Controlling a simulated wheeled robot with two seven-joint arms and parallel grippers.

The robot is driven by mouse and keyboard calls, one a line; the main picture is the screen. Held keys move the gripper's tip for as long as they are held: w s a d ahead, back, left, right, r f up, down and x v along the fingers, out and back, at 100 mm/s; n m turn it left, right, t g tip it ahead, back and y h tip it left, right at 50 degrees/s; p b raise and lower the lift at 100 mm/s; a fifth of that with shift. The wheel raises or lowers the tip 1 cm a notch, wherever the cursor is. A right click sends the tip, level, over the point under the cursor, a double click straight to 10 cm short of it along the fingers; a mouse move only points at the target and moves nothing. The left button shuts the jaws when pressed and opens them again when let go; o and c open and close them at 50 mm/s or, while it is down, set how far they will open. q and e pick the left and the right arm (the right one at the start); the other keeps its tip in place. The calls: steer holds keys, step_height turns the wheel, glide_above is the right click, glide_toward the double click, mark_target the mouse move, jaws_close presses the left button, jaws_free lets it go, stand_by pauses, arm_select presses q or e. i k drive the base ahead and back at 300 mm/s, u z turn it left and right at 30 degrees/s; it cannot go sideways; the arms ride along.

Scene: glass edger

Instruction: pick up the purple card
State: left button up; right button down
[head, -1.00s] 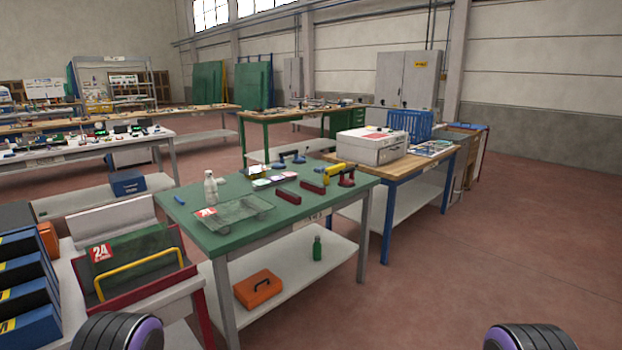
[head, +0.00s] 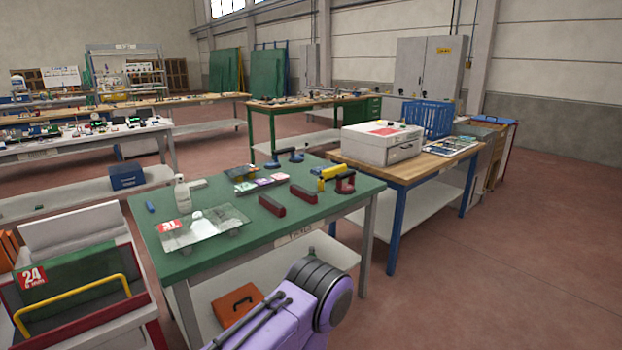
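Several small flat cards lie in a row on the green-topped table (head: 225,258), behind the glass sheet. A purple-pink card (head: 264,182) is in the middle of the row, with a pale greenish card (head: 245,187) to its left and a pinkish card (head: 280,177) to its right. They are small at this distance, so their exact shades are hard to tell. A purple and black part of my own arm shows at the bottom centre, in front of the table. Neither gripper shows.
On the green table are a glass sheet (head: 205,229), a white bottle (head: 183,195), dark red blocks (head: 302,194) and a yellow tool (head: 332,172). A wooden-topped table (head: 425,168) with a white box (head: 381,146) stands to the right. The floor at right is clear.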

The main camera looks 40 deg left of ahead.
mark_target(262, 181)
steer(key=z, duration=0.1)
steer(key=i, duration=0.9)
steer(key=u, duration=0.7)
steer(key=i, duration=0.8)
steer(key=u, duration=0.75)
